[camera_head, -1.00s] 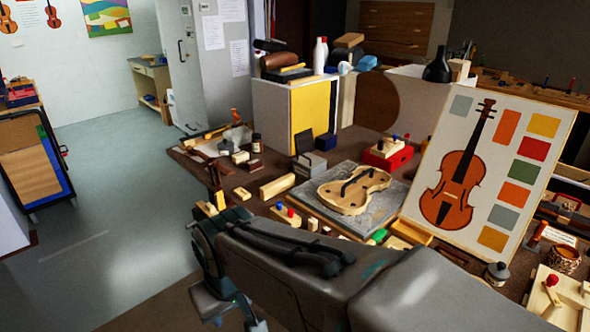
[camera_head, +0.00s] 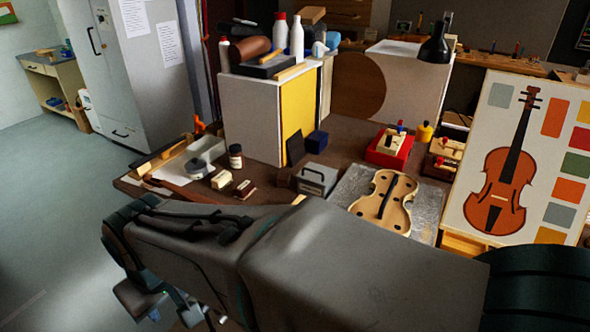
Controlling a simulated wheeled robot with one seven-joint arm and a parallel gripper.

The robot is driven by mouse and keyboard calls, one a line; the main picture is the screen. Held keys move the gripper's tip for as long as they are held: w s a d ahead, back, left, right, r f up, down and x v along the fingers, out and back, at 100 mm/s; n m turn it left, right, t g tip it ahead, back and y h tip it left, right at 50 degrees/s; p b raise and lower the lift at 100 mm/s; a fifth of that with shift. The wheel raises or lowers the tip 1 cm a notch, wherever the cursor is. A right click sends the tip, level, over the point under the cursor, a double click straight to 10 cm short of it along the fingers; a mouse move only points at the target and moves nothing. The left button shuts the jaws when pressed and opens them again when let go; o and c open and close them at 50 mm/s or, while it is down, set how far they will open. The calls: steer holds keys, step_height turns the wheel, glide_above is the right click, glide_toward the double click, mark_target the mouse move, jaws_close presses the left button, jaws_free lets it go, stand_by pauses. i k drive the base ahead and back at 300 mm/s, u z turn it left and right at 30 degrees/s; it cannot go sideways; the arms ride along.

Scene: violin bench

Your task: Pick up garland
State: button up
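The garland (camera_head: 388,188) is a pale wooden violin-shaped frame with a dark bar along its middle. It lies flat on a grey mat (camera_head: 427,212) on the bench, right of centre in the head view. My arm crosses the lower part of the picture from right to left, in front of the garland and apart from it in the picture. The arm bends downward at the left. My gripper's fingertips do not show, so I cannot see whether it is open or holds anything. The mat's near edge is hidden behind my arm.
A grey box (camera_head: 316,180) stands just left of the mat, and a red box (camera_head: 390,150) behind it. A violin picture board (camera_head: 470,195) stands close on the right. A white and yellow cabinet (camera_head: 250,118) stands behind. Open floor (camera_head: 50,200) lies left.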

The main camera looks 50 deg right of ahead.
mark_target(389, 196)
steer(key=i, duration=0.4)
steer(key=z, duration=3.35)
steer(key=i, duration=0.5)
